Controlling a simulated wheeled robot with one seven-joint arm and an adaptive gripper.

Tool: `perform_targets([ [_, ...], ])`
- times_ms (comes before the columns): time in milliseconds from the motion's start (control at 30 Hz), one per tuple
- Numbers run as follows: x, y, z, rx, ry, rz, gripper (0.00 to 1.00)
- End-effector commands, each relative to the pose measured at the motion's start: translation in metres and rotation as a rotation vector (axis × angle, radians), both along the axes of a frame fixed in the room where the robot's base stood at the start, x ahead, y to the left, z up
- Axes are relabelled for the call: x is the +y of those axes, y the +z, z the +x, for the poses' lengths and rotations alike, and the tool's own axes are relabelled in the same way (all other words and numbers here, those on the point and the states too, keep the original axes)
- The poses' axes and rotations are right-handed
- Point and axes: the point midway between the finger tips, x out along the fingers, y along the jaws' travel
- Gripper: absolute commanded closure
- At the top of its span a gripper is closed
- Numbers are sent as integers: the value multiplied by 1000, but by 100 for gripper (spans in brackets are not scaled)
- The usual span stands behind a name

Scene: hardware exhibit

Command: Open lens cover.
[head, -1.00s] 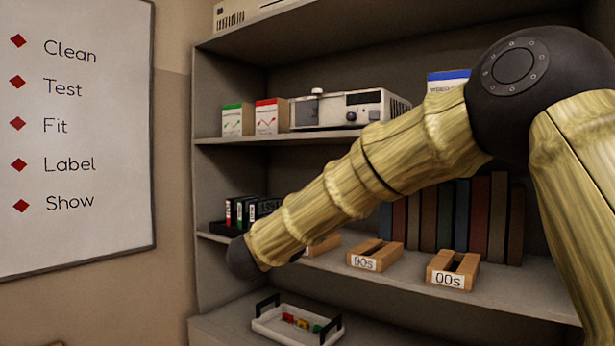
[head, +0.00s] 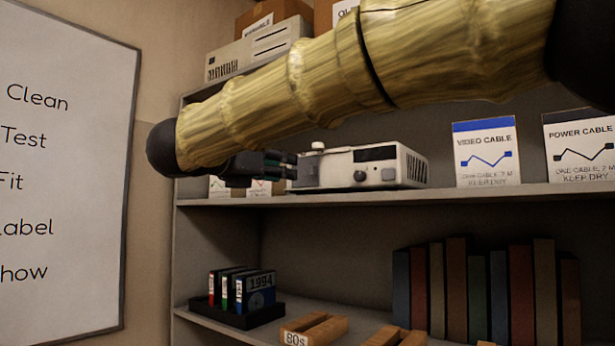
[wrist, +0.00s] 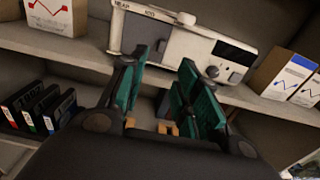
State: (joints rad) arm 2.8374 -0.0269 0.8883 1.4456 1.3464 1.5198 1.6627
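A white projector (head: 370,168) stands on the upper shelf in the head view, with a dark panel and a round dark knob on its front. It also shows in the wrist view (wrist: 190,48), tilted in the picture, with lettering at its upper left. I cannot make out the lens cover for certain; the projector's left end is partly hidden by my gripper. My gripper (head: 283,165) is at the projector's left end in the head view. In the wrist view my gripper (wrist: 163,62) has its two green-padded fingers apart, with nothing between them, in front of the projector. Contact cannot be told.
Cable boxes (head: 485,152) stand right of the projector, and other boxes are partly hidden behind my gripper. The lower shelf holds a black rack of cassettes (head: 240,295), wooden holders (head: 314,329) and a row of books (head: 487,292). A whiteboard (head: 60,190) hangs at left.

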Motion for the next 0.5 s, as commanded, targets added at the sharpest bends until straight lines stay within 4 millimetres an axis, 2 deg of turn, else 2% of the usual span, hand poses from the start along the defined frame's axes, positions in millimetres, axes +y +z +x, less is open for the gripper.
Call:
perform_targets([
  [167,-9,1,20,4,6,0,68],
  [500,-42,1,64,3,5,-1,68],
])
